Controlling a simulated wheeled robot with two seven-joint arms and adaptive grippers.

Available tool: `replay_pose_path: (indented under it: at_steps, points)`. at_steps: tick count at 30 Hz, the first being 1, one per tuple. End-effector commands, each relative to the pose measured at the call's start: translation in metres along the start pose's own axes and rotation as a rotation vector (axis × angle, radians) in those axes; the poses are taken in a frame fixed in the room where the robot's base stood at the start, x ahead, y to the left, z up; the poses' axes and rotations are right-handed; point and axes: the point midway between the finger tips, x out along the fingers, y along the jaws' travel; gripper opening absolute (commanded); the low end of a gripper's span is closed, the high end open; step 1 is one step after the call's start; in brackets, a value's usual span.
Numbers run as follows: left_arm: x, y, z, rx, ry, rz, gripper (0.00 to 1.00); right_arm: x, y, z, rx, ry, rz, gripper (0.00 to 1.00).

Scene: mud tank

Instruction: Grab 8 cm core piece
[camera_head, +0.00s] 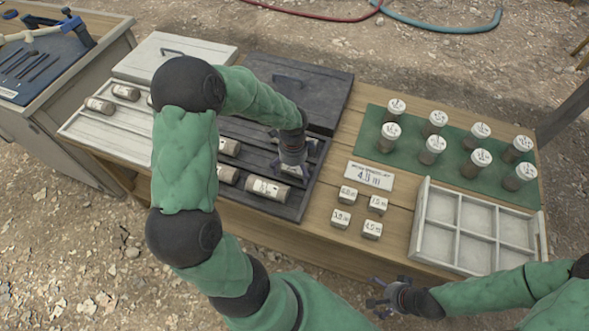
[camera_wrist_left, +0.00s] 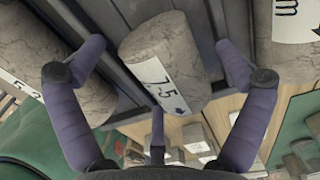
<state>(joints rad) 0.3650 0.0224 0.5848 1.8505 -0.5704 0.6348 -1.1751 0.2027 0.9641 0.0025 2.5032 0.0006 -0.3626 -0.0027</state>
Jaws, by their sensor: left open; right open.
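Grey cylindrical core pieces with white labels lie in the dark tray (camera_head: 222,208); one core piece (camera_head: 267,188) has a long label, with two others (camera_head: 228,147) (camera_head: 227,174) to its left. My left gripper (camera_head: 291,168) is open, low over the tray's right part. In the left wrist view a core piece labelled 7.5 (camera_wrist_left: 165,62) lies between its spread fingers (camera_wrist_left: 150,75), with no clear grip on it. Another core piece (camera_wrist_left: 85,95) is at the left and one with an "m" label (camera_wrist_left: 295,45) at the upper right. My right gripper (camera_head: 386,297) is open and empty before the table.
A white tray (camera_head: 75,127) with core pieces is at the left, partly hidden by my left arm. Lidded jars (camera_head: 432,149) stand on a green mat (camera_head: 368,130). A 4.5 m sign (camera_head: 369,176), small labelled blocks (camera_head: 375,204) and an empty divided box (camera_head: 421,222) are at the right.

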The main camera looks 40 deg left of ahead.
Motion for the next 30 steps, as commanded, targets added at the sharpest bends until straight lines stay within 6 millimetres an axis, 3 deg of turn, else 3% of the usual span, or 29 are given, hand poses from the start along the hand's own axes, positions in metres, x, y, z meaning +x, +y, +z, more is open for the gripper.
replay_pose_path:
  at_steps: [4, 12, 23, 30]
  points:
    - [-0.002, 0.0, 0.0, 0.0, 0.0, -0.001, 0.97, -0.001, 0.0, 0.0, 0.0, 0.0, 0.0, 0.99]
    - [-0.001, 0.0, 0.0, 0.0, 0.0, 0.0, 0.23, -0.001, 0.0, 0.0, 0.0, 0.0, 0.0, 0.99]
    - [-0.008, -0.001, 0.0, -0.001, 0.0, -0.002, 0.22, -0.006, -0.002, 0.0, 0.0, 0.0, 0.0, 0.99]
    - [-0.044, 0.001, 0.004, -0.005, 0.0, -0.004, 0.22, -0.028, -0.01, 0.001, 0.0, 0.0, 0.0, 0.99]
